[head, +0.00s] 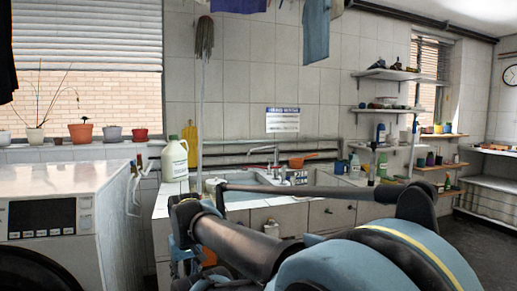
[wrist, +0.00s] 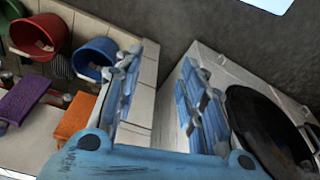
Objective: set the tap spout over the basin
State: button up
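The metal tap (head: 276,157) stands behind the sink in the head view. Its thin spout (head: 262,149) reaches to the left from the upright part, near the back edge. I cannot tell exactly what the spout tip is above. The basin (head: 240,203) is set in a white tiled counter and is partly hidden by my arm. My gripper (wrist: 160,92) is open and empty in the wrist view, its two blue-grey fingers apart. It is not near the tap in that view, where neither tap nor basin shows. In the head view my arm mostly hides it.
A white jug (head: 174,160) stands left of the basin, and an orange pan (head: 301,160) is right of the tap. A washing machine (head: 50,220) stands at left. The wrist view shows a red bucket (wrist: 42,33), a blue bucket (wrist: 95,55) and a dark round door (wrist: 268,130).

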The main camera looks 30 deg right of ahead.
jog(key=w+d+r+m, duration=0.2)
jog(key=w+d+r, duration=0.1)
jog(key=w+r, duration=0.65)
jog(key=w+d+r+m, duration=0.2)
jog(key=w+d+r, duration=0.1)
jog(key=w+r, duration=0.65)
jog(key=w+d+r+m+t+h, duration=0.15)
jog(key=w+d+r+m, duration=0.35)
jog(key=w+d+r, duration=1.5)
jog(key=w+d+r+m+h, duration=0.1)
jog(key=w+d+r+m, duration=0.15)
jog(key=d, duration=0.65)
jog(key=w+d+r+m+h, duration=0.15)
jog(key=w+d, duration=0.25)
jog(key=d, duration=0.6)
jog(key=w+d+r+m, duration=0.2)
jog(key=w+d, duration=0.2)
jog(key=d, duration=0.5)
jog(key=x, duration=1.7)
jog(key=shift+s+a+f, duration=0.15)
jog(key=shift+s, duration=0.2)
